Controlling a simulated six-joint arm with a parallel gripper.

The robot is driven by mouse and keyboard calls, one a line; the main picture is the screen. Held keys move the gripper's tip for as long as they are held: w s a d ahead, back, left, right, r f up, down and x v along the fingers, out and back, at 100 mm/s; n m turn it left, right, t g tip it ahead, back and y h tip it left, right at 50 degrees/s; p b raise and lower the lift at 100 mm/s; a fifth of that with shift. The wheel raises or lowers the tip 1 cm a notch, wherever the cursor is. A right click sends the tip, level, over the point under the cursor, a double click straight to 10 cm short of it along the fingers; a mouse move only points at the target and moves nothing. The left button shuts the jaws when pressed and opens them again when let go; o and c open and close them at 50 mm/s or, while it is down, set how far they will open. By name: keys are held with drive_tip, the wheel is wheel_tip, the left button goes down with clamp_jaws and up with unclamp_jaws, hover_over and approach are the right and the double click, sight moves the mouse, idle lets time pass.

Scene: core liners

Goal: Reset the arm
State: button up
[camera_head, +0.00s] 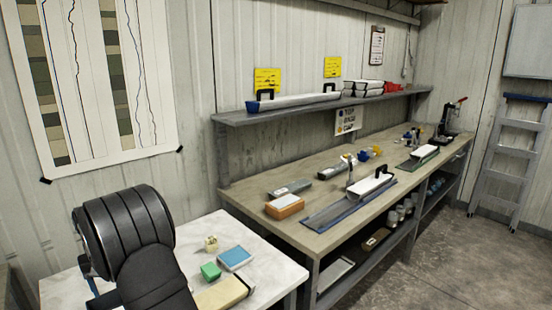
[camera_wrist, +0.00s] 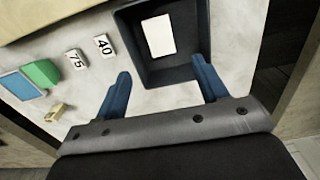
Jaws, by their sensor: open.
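My gripper (camera_wrist: 162,88) shows in the wrist view with its two blue fingers spread wide apart and nothing between them. It is over the pale table, at the near side of a black tray (camera_wrist: 128,35) that holds a white card (camera_wrist: 158,35).
On the white table (camera_head: 205,237) are a green block (camera_head: 211,271), a blue-topped block (camera_head: 235,258) and a small pale cube (camera_head: 211,243). The wrist view shows number tags 40 (camera_wrist: 104,45) and 75 (camera_wrist: 76,58). A long workbench (camera_head: 250,195) with tools stands to the right.

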wheel_tip(320, 180, up, 9)
wheel_tip(320, 180, down, 17)
drive_tip(key=shift+f, duration=0.2)
wheel_tip(320, 180, up, 6)
drive_tip(key=d, duration=0.1)
drive_tip(key=s+d, duration=0.3)
drive_tip(key=d, duration=0.5)
drive_tip(key=s+d, duration=0.4)
drive_tip(key=d, duration=0.5)
drive_tip(key=s+a+f, duration=0.1)
drive_tip(key=a+f, duration=0.1)
drive_tip(key=a, duration=0.1)
drive_tip(key=s+a+f, duration=0.1)
drive_tip(key=a+f, duration=0.1)
drive_tip(key=a, duration=0.1)
drive_tip(key=s+a+f, duration=0.1)
drive_tip(key=a+f, duration=0.2)
drive_tip(key=a, duration=0.1)
drive_tip(key=shift+s, duration=0.3)
drive_tip(key=shift+s+a+f, duration=0.2)
drive_tip(key=shift+a+f, duration=0.4)
